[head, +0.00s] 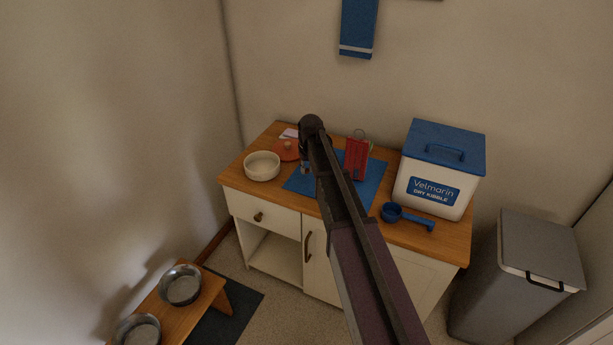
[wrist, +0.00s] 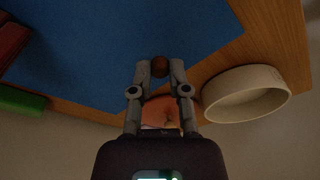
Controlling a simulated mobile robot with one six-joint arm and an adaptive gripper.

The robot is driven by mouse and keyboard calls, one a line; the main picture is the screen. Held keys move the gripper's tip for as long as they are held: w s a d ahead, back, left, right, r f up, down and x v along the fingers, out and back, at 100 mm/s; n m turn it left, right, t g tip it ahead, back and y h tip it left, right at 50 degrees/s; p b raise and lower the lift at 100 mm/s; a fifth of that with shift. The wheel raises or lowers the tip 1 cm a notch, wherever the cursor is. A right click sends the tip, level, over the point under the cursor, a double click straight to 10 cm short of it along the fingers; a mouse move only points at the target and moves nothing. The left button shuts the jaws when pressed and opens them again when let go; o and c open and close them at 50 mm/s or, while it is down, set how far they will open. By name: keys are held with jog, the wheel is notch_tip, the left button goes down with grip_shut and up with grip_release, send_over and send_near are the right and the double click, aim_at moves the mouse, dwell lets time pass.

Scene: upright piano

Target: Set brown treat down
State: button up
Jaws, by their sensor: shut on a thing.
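The brown treat (wrist: 160,67) is a small round ball in the wrist view. My gripper (wrist: 160,68) is shut on it, with a fingertip on each side. Behind the treat lies the blue mat (wrist: 110,50); I cannot tell whether the treat touches it. In the head view my gripper (head: 305,168) is mostly hidden by my arm, over the left part of the mat (head: 369,190). The treat cannot be made out there.
A cream bowl (head: 262,175) stands left of the mat, near an orange disc (head: 285,151). A red packet (head: 356,158) stands on the mat. A kibble bin (head: 433,187) and a blue scoop (head: 391,212) are on the right. The mat's front is clear.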

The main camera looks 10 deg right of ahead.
aim_at(307, 170)
jog(key=shift+f+b, duration=1.6)
jog(key=shift+f, duration=0.1)
jog(key=shift+f, duration=0.15)
jog(key=o, duration=0.7)
jog(key=shift+c, duration=0.2)
jog(key=shift+r, duration=0.25)
notch_tip(307, 170, up, 12)
jog(key=s+p, duration=0.1)
jog(key=p, duration=1.1)
jog(key=shift+s+d, duration=0.2)
jog(key=shift+s, duration=0.15)
jog(key=shift+f, duration=0.1)
jog(key=shift+s, duration=0.1)
jog(key=s+m+g, duration=0.1)
jog(key=s, duration=2.6)
jog(key=shift+a+m+g, duration=0.35)
jog(key=shift+m+g, duration=0.05)
